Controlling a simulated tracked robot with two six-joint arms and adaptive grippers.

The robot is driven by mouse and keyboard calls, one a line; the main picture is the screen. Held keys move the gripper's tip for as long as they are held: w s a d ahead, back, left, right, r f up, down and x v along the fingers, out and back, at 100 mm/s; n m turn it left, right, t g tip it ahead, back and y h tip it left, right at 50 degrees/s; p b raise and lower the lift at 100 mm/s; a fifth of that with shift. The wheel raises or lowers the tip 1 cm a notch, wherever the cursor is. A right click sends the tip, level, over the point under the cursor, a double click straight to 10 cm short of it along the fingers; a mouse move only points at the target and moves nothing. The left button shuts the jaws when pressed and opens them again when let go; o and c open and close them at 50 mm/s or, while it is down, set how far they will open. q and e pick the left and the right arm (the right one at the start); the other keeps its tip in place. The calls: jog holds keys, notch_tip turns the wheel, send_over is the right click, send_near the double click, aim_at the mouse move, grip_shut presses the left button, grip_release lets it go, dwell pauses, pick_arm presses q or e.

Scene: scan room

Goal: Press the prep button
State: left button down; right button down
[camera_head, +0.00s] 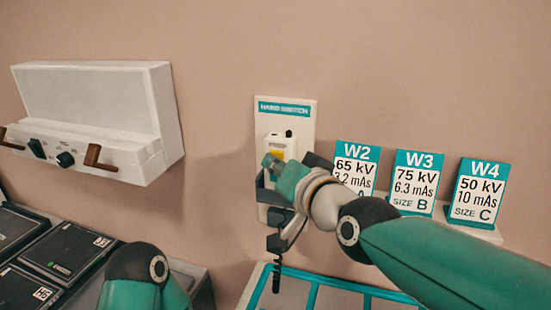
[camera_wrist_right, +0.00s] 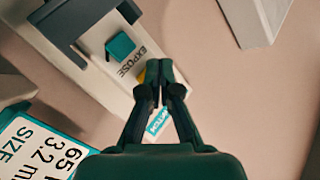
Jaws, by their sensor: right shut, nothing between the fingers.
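The hand switch (camera_head: 290,145) sits in its holder on a white wall plate (camera_head: 303,123) labelled HAND SWITCH. Its yellow button (camera_head: 276,156) shows just past my right wrist; in the right wrist view a sliver of the yellow button (camera_wrist_right: 151,73) shows behind the fingertips. Its own label is hidden. The teal button (camera_wrist_right: 120,46) stands beside the word EXPOSE. My right gripper (camera_wrist_right: 160,75) is shut and empty, with its tips over the yellow button's edge; I cannot tell whether they touch it. My left gripper is out of view.
Cards W2 (camera_head: 356,165), W3 (camera_head: 415,182) and W4 (camera_head: 479,190) stand on a ledge right of the switch. A white control box (camera_head: 100,110) is on the wall at left. A coiled cord (camera_head: 277,270) hangs below the switch. Dark panels (camera_head: 65,250) lie lower left.

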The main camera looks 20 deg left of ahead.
jog(key=shift+w+b, duration=0.35)
jog(key=shift+b, duration=0.1)
dwell(0.3)
dwell(0.3)
jog(key=shift+s+p, duration=0.95)
jog(key=shift+p, duration=0.2)
